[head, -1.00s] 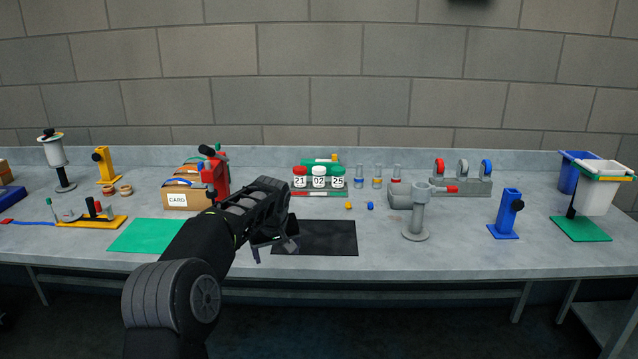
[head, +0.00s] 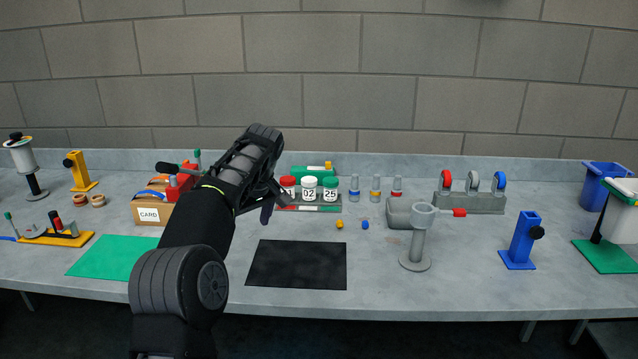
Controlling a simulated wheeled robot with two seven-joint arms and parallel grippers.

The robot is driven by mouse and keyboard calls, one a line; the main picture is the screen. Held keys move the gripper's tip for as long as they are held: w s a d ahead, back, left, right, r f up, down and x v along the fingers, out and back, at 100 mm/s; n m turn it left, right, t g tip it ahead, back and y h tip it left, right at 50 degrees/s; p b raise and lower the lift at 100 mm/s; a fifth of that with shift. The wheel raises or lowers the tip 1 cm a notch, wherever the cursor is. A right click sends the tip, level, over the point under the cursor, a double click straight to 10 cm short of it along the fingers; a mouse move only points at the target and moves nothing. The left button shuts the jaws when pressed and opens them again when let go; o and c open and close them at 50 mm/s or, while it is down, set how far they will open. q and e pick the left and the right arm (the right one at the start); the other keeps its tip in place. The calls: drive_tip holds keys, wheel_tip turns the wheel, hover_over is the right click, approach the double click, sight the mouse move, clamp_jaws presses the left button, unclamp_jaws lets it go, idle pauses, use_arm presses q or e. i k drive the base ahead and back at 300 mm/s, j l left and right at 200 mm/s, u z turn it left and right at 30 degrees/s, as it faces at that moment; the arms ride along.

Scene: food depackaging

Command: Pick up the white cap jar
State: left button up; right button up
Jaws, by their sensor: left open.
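The white cap jar (head: 309,188), labelled 02, stands upright in a low rack between the red cap jar (head: 287,187) and the green cap jar (head: 330,189), labelled 25. My left gripper (head: 276,207) is open at the left end of the rack, in front of the red cap jar, and covers part of its label. The white cap jar is in full view just right of the fingers; they do not appear to touch it. My right gripper is not in view.
A black mat (head: 297,264) lies in front of the rack, and a green mat (head: 112,257) lies left of it. A grey stand (head: 416,245) is farther right.

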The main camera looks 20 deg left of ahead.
sight(308, 193)
drive_tip(key=i, duration=1.35)
